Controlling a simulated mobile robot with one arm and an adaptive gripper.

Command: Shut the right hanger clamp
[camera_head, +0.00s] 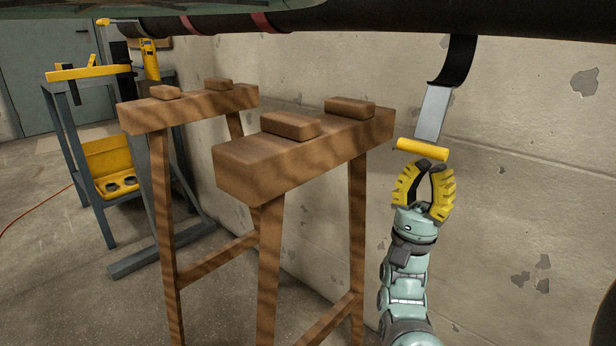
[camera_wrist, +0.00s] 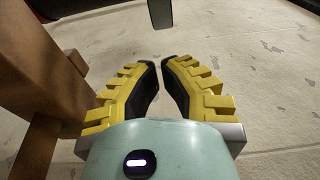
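The right hanger clamp hangs open below the dark pipe (camera_head: 380,19). Its black curved strap (camera_head: 459,62) leads down to a grey plate (camera_head: 432,114) with a yellow bar (camera_head: 421,149) at its lower end. My gripper (camera_head: 427,167) points up just below the yellow bar, apparently apart from it. In the wrist view my gripper (camera_wrist: 161,62) has its fingertips a narrow gap apart, with nothing between them. A grey piece (camera_wrist: 160,14), probably part of the clamp, shows ahead of the tips. The clamp's upper part is hidden behind the pipe.
Two wooden trestles, a near one (camera_head: 238,178) and a far one (camera_head: 131,118), stand left of my arm. The concrete wall (camera_head: 545,120) is close behind the clamp. A grey-blue stand (camera_head: 78,140) with yellow parts is at far left. The space right of my arm looks clear.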

